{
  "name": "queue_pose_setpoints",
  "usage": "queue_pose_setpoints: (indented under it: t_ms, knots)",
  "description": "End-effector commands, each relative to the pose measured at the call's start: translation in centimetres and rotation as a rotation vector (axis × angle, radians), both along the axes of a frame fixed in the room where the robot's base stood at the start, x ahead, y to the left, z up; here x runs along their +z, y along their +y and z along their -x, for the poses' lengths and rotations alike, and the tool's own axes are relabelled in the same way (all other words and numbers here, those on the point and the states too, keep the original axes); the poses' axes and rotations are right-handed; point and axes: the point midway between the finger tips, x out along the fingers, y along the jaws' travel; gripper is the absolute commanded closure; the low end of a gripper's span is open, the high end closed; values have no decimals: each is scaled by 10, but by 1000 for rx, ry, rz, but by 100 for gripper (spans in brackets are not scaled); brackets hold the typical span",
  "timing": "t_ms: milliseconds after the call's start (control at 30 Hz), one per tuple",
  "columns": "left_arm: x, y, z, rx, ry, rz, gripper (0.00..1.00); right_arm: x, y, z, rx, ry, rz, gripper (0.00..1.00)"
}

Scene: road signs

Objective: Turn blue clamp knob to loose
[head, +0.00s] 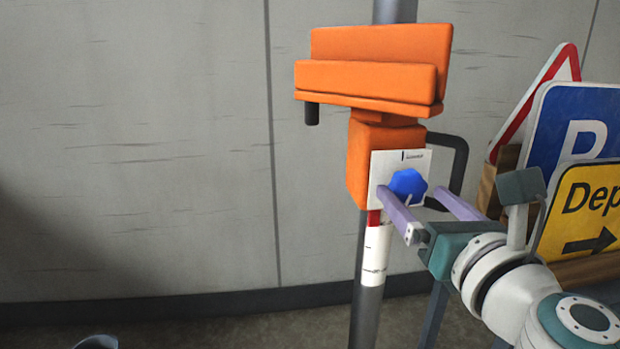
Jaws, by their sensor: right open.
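The blue clamp knob (408,186) sits on a white plate (414,160) on the front of the orange clamp (361,165). The clamp is on a grey upright pole (366,315). A small white mark shows on the knob's lower part, and a dark mark with tiny print is on the plate above it. My right gripper (432,209) is open, its two purple fingers pointing toward the knob, one at its lower left and one at its right. I cannot tell whether they touch it. My left gripper is not in view.
An orange bracket (375,60) tops the clamp, with a black handle bar (459,160) at its right. A blue P sign (570,125), a yellow sign (590,205) and a red-edged triangle sign (540,95) stand at right. The left side before the grey wall (130,150) is free.

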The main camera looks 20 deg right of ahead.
Motion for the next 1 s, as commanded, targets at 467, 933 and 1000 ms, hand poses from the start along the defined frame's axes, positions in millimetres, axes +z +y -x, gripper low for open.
queue_pose_setpoints:
  t_ms: [467,933,1000]
  knots:
    - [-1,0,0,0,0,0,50,-1,-9,-35,1,1,2,11]
    - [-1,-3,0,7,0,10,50,0,-8,-35,1,1,2,48]
    - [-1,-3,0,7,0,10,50,0,-8,-35,1,1,2,56]
